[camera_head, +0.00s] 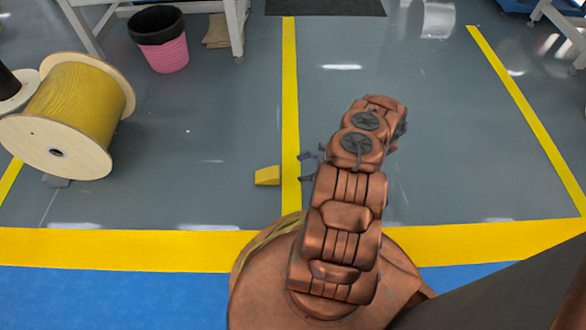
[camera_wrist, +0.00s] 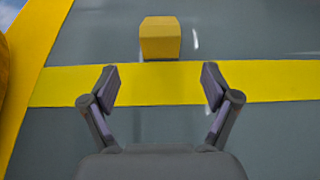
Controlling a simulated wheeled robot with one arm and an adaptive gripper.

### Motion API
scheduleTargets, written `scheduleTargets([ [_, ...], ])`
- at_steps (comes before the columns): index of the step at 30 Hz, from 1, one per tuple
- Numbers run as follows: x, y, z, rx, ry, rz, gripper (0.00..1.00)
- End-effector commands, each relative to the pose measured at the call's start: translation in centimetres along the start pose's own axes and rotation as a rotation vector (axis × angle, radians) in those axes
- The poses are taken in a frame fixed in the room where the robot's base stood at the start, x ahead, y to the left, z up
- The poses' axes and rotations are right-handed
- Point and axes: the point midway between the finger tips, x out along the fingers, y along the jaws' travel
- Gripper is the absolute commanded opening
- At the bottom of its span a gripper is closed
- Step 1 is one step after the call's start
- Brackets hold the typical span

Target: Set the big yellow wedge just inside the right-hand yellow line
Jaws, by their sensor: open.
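The big yellow wedge (camera_head: 267,176) sits on the grey floor just left of the middle yellow line in the head view. In the wrist view the wedge (camera_wrist: 160,38) lies beyond the yellow line, ahead of my fingers and roughly centred between them. My gripper (camera_head: 306,167) is open and empty, to the right of the wedge, over the middle line. Its two fingers (camera_wrist: 160,82) are spread apart in the wrist view and do not touch the wedge. The right-hand yellow line (camera_head: 525,108) runs slanting down the right side of the head view.
A wooden cable spool (camera_head: 85,105) with yellow cable stands at the left. A pink bin (camera_head: 162,45) with a black liner stands by a white table leg (camera_head: 236,25). A wide yellow band (camera_head: 110,248) crosses the front. The floor between the middle and right-hand lines is mostly clear.

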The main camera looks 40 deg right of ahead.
Motion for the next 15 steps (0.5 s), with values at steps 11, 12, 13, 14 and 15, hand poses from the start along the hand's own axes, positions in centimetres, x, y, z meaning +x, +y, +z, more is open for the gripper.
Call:
scheduleTargets([
  [11, 2.3, -0.8, 9.0, -0.159, 0.013, 0.157, 0.87],
  [12, 2.6, -0.8, 10.4, -0.186, 0.015, 0.181, 0.87],
  [13, 3.0, -0.6, 11.4, -0.203, 0.016, 0.202, 0.87],
  [14, 3.3, -0.4, 12.4, -0.222, 0.018, 0.223, 0.87],
  [15, 3.6, -0.2, 13.8, -0.249, 0.022, 0.247, 0.87],
])
